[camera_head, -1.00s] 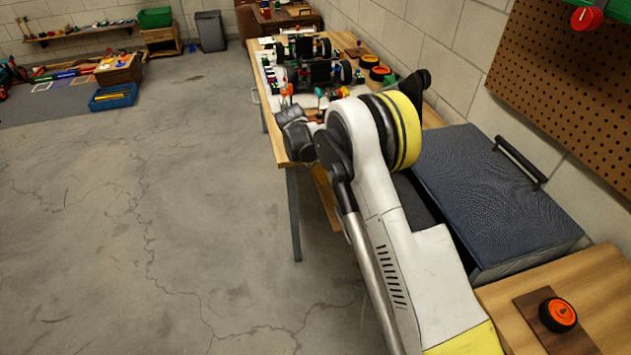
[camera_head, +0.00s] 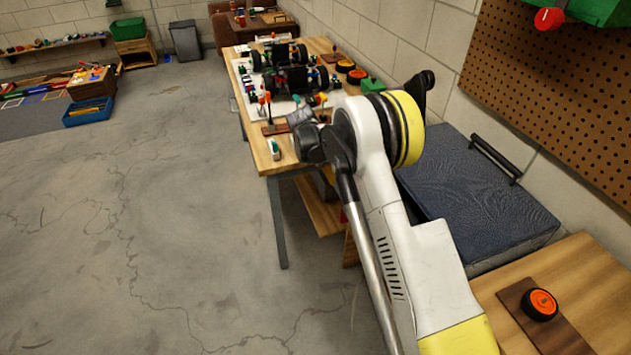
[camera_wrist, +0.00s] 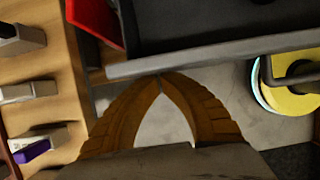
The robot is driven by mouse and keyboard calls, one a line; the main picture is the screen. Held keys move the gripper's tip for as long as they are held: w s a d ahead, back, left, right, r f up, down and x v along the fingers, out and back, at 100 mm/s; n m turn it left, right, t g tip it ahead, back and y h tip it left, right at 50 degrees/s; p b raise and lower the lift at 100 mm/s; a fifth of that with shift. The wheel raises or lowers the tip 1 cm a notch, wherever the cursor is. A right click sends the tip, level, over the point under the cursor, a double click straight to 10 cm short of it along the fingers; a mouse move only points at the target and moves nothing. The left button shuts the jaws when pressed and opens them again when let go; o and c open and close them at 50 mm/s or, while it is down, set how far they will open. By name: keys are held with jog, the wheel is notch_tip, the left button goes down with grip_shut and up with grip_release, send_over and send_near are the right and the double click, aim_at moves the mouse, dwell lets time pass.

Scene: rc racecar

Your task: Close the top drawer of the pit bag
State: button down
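The pit bag (camera_head: 475,200) is a dark blue-grey box with a black handle on its top, at the right in the head view. My arm hides its left face and drawers there. In the wrist view, a grey panel edge (camera_wrist: 220,52) with a dark surface behind it crosses the top; it looks like part of the bag's open drawer. My gripper (camera_wrist: 160,78) has its two curved brown fingers meeting at the tips, with nothing seen between them. The tips are at or just under the panel edge; contact is unclear. The head view hides my gripper behind my arm.
A red object (camera_wrist: 95,18) is beside the panel. A wooden shelf (camera_wrist: 60,95) with small white items is at the left in the wrist view. A workbench (camera_head: 262,150) with car parts stands beyond my arm. The concrete floor at left is open.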

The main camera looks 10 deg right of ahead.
jog(key=d, duration=0.4)
jog(key=w+d, duration=0.1)
jog(key=d, duration=0.6)
jog(key=shift+w+d, duration=0.15)
jog(key=shift+d, duration=0.2)
jog(key=a, duration=0.4)
jog(key=shift+s+a+r, duration=0.2)
jog(key=shift+s+r, duration=0.05)
jog(key=shift+r, duration=0.15)
jog(key=p+v, duration=0.4)
jog(key=v, duration=0.5)
jog(key=shift+r, duration=0.2)
